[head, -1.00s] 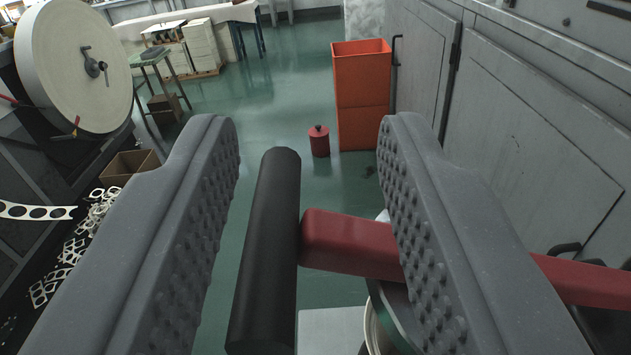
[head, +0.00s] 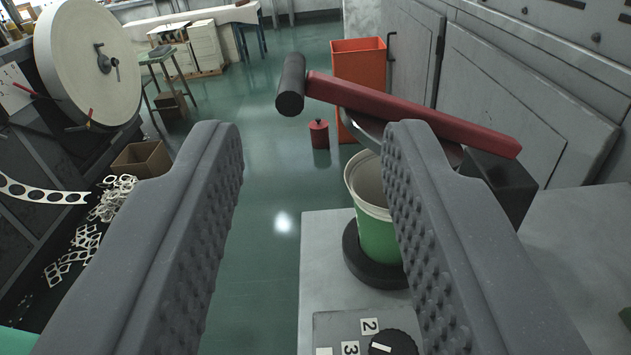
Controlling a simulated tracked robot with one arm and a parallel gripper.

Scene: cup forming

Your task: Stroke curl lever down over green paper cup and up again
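The curl lever (head: 415,112) is a red bar with a black cylindrical grip (head: 291,84) at its left end. It is raised and slopes down to the right. The green paper cup (head: 377,233) has a pale rim and stands upright in a black ring on a grey bench, partly hidden by my right finger. A metal head under the lever is above the cup, apart from its rim. My gripper (head: 312,140) is open, with nothing between its fingers. The black grip is beyond the fingertips.
A control panel with a black knob (head: 393,343) and number labels is on the near part of the grey bench (head: 323,235). Scrap paper webbing lies at the left near a cardboard box (head: 141,159). An orange bin (head: 358,62) and a red can (head: 319,133) stand on the green floor.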

